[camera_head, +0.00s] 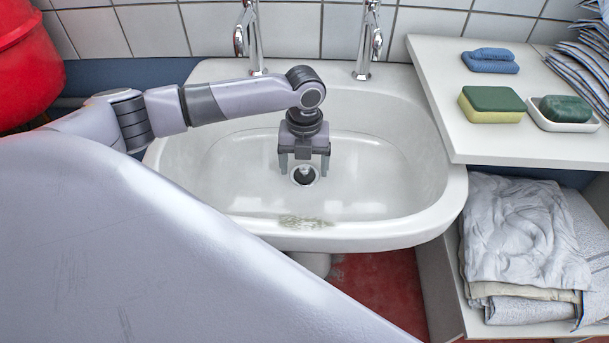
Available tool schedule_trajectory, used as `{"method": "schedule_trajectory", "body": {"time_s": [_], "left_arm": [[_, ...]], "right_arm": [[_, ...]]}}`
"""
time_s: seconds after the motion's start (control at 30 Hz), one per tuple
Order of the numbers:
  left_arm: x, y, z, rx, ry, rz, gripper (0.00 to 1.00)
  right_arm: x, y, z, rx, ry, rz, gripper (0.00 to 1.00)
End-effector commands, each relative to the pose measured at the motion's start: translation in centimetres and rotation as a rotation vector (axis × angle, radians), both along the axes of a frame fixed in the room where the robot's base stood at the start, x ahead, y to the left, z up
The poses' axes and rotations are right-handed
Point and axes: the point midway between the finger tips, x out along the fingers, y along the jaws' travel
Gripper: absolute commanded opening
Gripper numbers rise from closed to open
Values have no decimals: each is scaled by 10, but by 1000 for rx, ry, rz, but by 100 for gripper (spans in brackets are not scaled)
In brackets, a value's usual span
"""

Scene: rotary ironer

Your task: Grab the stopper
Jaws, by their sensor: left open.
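A white sink (390,185) fills the middle of the view. At its bottom is the drain (304,176), a round pale ring with a dark, partly shiny middle. I cannot tell whether the dark piece in it is the stopper or the open hole. My left gripper (304,166) points down into the basin, directly over the drain. Its two fingers are spread apart, one on each side of the drain in this view, with nothing visibly held. The gripper body hides the area behind the drain. My right gripper is not in view.
Two chrome taps (369,42) stand at the sink's back rim. A white shelf (440,95) at right holds a green-yellow sponge (492,104), a soap dish (563,124) and a blue cloth (490,60). Folded laundry (515,230) lies below. A red container (25,65) is at upper left.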

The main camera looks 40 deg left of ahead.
Motion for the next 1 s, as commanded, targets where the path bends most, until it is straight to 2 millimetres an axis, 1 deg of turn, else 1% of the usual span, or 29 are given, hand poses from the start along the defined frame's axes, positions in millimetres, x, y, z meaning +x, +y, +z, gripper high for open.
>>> {"method": "schedule_trajectory", "body": {"time_s": [0.03,0.1,0.33,0.37,0.4,0.47,0.5,0.53,0.83,0.93,1.0], "left_arm": [[-1,0,-7,1,3,-1,80],[-1,0,-10,0,1,-2,80],[0,-1,-11,0,0,-2,80],[0,-1,-11,0,0,-2,73],[0,-1,-11,0,0,-2,60],[0,-1,-11,0,0,-2,41],[0,0,-11,0,0,-2,28],[0,0,-11,0,0,-2,20],[0,0,-8,-1,-1,-1,19],[0,0,1,0,-1,-1,19],[1,0,12,-1,-4,-1,19]], "right_arm": [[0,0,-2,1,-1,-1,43],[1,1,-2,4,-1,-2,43],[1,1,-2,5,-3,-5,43],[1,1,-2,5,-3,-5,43],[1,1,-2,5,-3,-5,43],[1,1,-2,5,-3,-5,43],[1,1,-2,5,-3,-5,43],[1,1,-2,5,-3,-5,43],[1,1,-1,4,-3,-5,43],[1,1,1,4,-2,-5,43],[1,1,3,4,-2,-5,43]]}}
